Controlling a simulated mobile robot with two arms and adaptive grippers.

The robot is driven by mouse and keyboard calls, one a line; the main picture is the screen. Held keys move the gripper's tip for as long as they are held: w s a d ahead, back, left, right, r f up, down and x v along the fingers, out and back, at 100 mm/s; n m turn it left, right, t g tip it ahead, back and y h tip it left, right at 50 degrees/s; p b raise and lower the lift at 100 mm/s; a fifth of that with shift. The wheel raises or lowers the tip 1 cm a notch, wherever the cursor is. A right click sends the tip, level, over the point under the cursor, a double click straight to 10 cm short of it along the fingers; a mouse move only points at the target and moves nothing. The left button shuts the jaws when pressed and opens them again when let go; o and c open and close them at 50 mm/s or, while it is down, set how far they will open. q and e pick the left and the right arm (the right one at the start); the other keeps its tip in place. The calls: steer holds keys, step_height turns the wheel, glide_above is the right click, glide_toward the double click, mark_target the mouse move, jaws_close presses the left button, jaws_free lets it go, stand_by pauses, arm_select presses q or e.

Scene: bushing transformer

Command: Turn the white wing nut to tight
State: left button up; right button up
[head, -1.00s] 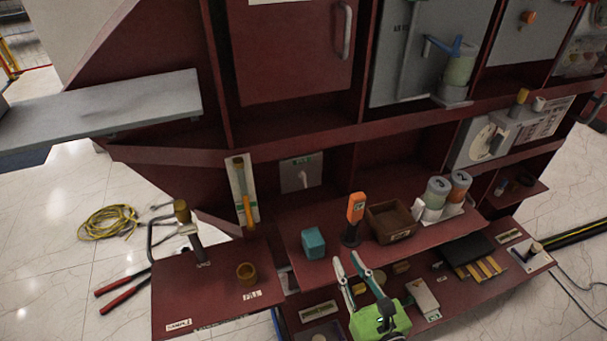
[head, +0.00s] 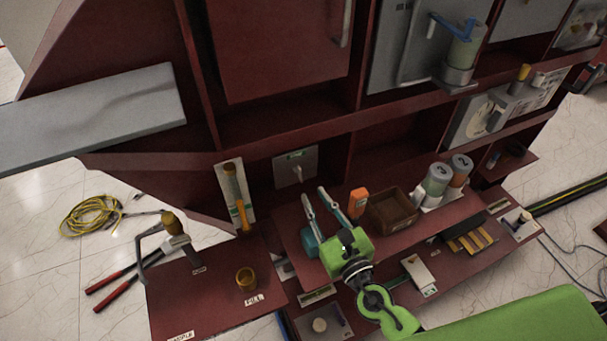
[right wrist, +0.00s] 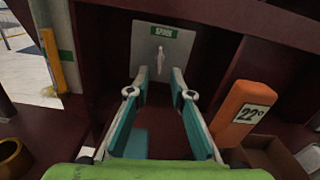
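The white wing nut (head: 297,172) is on a grey plate (head: 284,168) upright on the back panel of the red workbench. In the right wrist view the wing nut (right wrist: 160,58) stands nearly upright, with the plate (right wrist: 178,70) and its green label behind it. My right gripper (head: 314,194) is open and empty in front of the plate. In the right wrist view its fingertips (right wrist: 159,76) are spread just below and to either side of the nut, apparently still short of it. My left gripper is not in view.
An orange meter (right wrist: 240,112) stands close to the right finger. A teal box (head: 311,242) is partly hidden behind my right gripper. A brown bin (head: 393,211) and two grey-topped jars (head: 437,180) stand further right. A brush-like tool (head: 235,190) hangs left of the plate.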

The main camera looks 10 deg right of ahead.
mark_target(301, 176)
steer(key=w, duration=0.3)
steer(key=w+a+p, duration=0.1)
steer(key=w, duration=0.2)
steer(key=shift+w+a, duration=0.15)
steer(key=shift+w, duration=0.2)
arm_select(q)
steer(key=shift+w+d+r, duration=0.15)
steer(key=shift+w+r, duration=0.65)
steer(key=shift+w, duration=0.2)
arm_select(e)
steer(key=shift+w, duration=0.3)
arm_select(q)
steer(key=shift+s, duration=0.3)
arm_select(e)
jaws_close()
